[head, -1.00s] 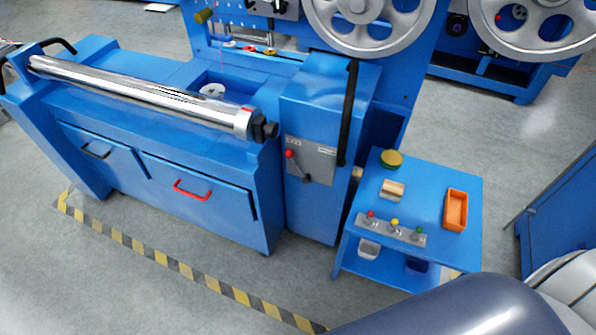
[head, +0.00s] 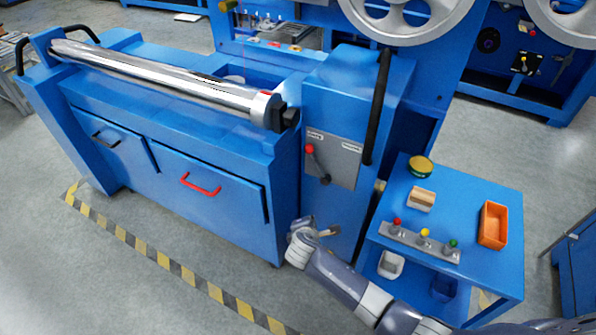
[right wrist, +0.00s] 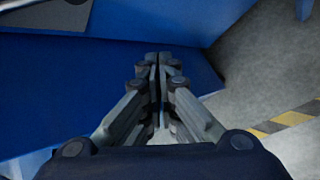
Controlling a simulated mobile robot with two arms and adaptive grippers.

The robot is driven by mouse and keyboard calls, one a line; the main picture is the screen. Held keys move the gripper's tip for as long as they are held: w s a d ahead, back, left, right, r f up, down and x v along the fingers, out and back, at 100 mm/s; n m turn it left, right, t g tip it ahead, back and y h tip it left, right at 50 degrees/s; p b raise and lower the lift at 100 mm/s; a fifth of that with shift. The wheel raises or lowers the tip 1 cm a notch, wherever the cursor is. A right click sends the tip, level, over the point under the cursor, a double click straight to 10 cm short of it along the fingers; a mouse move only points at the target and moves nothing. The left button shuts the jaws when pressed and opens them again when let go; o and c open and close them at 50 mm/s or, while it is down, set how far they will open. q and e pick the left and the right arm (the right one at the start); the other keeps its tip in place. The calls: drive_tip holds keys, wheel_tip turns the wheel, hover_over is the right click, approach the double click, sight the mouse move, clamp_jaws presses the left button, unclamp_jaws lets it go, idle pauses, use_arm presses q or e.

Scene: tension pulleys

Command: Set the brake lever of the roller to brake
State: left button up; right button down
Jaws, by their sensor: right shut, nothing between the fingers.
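The brake lever (head: 317,163) has a red knob and a dark shaft. It sits on a grey plate (head: 343,160) on the front of the blue machine and tilts to the upper left from its pivot. The plate has a small label at upper left and another at upper right, too small to read. The silver roller (head: 165,78) lies to the left of the lever. My right gripper (head: 305,225) is below the plate, in front of the machine, apart from the lever. In the right wrist view its fingers (right wrist: 159,60) are together and empty. My left gripper is out of view.
A blue side table (head: 465,193) stands at right with an orange bin (head: 493,225), a button box (head: 420,242) and small items. A black vertical bar (head: 378,105) runs right of the plate. A red drawer handle (head: 200,185) is at left. Floor in front is clear.

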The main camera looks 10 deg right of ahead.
sight(318, 165)
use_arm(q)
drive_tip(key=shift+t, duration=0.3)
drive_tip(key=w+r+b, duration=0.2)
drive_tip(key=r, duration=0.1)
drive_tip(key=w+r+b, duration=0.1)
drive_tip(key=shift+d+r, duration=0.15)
use_arm(e)
drive_tip(key=w+a+r+n+t+h, duration=0.1)
drive_tip(key=w+r+t, duration=0.1)
drive_tip(key=r, duration=0.6)
drive_tip(key=w+a+r+n+t, duration=0.1)
drive_tip(key=w+r+n+t, duration=0.1)
drive_tip(key=r, duration=0.6)
drive_tip(key=shift+w+a+n+h, duration=0.3)
drive_tip(key=shift+w+h, duration=0.1)
drive_tip(key=shift+w, duration=0.5)
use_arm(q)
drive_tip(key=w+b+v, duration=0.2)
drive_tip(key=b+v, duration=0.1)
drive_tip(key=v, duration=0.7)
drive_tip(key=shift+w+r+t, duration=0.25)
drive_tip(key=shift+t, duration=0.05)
use_arm(e)
drive_tip(key=x, duration=1)
drive_tip(key=shift+d+r, duration=0.1)
